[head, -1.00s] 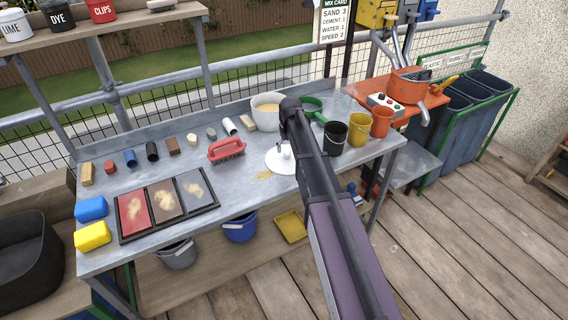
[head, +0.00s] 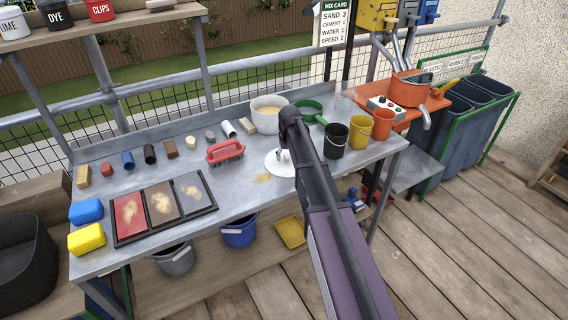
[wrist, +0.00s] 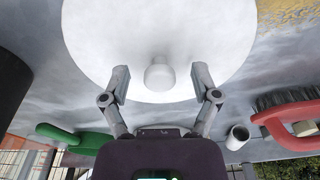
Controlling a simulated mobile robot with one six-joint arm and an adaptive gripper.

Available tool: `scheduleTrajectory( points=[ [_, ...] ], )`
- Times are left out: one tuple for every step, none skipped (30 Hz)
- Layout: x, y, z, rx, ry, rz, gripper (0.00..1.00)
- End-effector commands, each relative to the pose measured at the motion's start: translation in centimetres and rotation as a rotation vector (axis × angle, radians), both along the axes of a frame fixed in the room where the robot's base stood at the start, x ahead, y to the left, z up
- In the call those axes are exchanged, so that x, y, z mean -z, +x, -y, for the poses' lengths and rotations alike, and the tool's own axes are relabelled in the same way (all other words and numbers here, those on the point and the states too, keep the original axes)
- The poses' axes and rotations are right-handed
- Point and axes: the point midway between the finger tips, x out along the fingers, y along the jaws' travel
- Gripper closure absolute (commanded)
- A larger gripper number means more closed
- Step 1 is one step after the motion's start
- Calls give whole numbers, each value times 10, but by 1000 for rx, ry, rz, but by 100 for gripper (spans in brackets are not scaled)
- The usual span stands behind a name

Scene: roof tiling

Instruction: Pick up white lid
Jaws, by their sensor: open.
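The white lid (head: 277,165) lies on the metal workbench, partly hidden behind my arm in the head view. In the wrist view the lid (wrist: 159,45) is a large white disc with a round knob (wrist: 160,75) in its middle. My gripper (wrist: 161,72) is open, with one finger on each side of the knob. The fingers appear apart from the knob. In the head view my gripper is mostly hidden behind my arm.
A red brush (head: 225,151) lies left of the lid. A white pot (head: 269,115) and green scoop (head: 308,109) stand behind. Black (head: 335,140), yellow (head: 359,131) and orange (head: 383,124) buckets stand to the right. A tray of colour samples (head: 163,206) lies at left.

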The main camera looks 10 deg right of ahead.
Motion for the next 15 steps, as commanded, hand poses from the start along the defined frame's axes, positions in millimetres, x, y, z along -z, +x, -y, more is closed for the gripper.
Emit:
scheduleTrajectory(
  points=[
    [0,0,0,0,0,0,21],
    [0,0,0,0,0,0,21],
    [0,0,0,0,0,0,21],
    [0,0,0,0,0,0,30],
    [0,0,0,0,0,0,39],
    [0,0,0,0,0,0,51],
    [0,0,0,0,0,0,60],
    [0,0,0,0,0,0,69],
    [0,0,0,0,0,0,81],
    [0,0,0,0,0,0,90],
    [0,0,0,0,0,0,98],
    [0,0,0,0,0,0,100],
    [0,0,0,0,0,0,100],
    [0,0,0,0,0,0,100],
    [0,0,0,0,0,0,100]
  ],
)
